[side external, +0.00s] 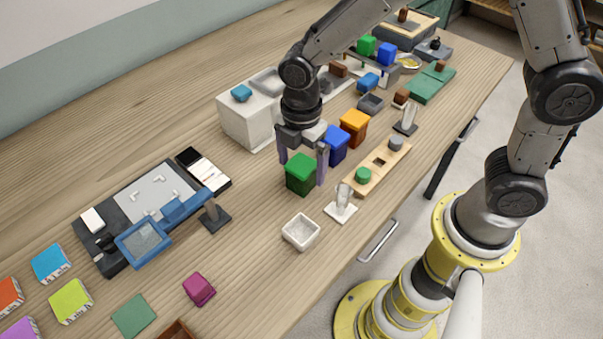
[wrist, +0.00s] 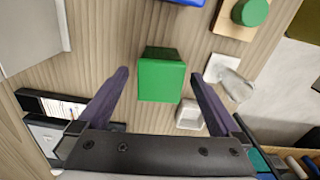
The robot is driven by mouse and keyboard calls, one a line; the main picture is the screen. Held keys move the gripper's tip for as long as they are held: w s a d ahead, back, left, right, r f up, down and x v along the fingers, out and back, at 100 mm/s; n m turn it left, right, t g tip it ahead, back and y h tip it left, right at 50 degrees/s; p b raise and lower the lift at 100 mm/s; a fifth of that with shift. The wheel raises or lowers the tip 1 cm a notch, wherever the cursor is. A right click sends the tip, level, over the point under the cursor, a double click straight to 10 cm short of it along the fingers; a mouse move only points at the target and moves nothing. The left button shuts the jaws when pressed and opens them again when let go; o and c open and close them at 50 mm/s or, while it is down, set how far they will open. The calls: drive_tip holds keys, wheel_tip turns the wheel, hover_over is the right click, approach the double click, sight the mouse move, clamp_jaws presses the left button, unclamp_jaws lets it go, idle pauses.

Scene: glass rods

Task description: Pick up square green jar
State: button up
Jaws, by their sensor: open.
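The square green jar (side external: 301,174) stands upright on the wooden table, with a lighter green lid and a darker green body. In the wrist view the jar (wrist: 161,80) sits between the two fingers, nearer the middle than either finger, with wood showing on both sides. My gripper (side external: 304,168) is open and points down over the jar. In the wrist view my gripper (wrist: 163,78) has its fingers spread wide, and I see no contact with the jar. How far the fingertips reach down beside the jar is hard to tell.
A blue jar (side external: 337,145) and an orange jar (side external: 355,125) stand just behind. A white open box (side external: 301,232) is in front. A wooden board with pegs (side external: 380,167) and a white stand (side external: 341,206) are to the right. A white block (side external: 247,117) stands behind left.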

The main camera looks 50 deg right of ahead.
drive_tip(key=shift+f, duration=0.95)
clamp_jaws()
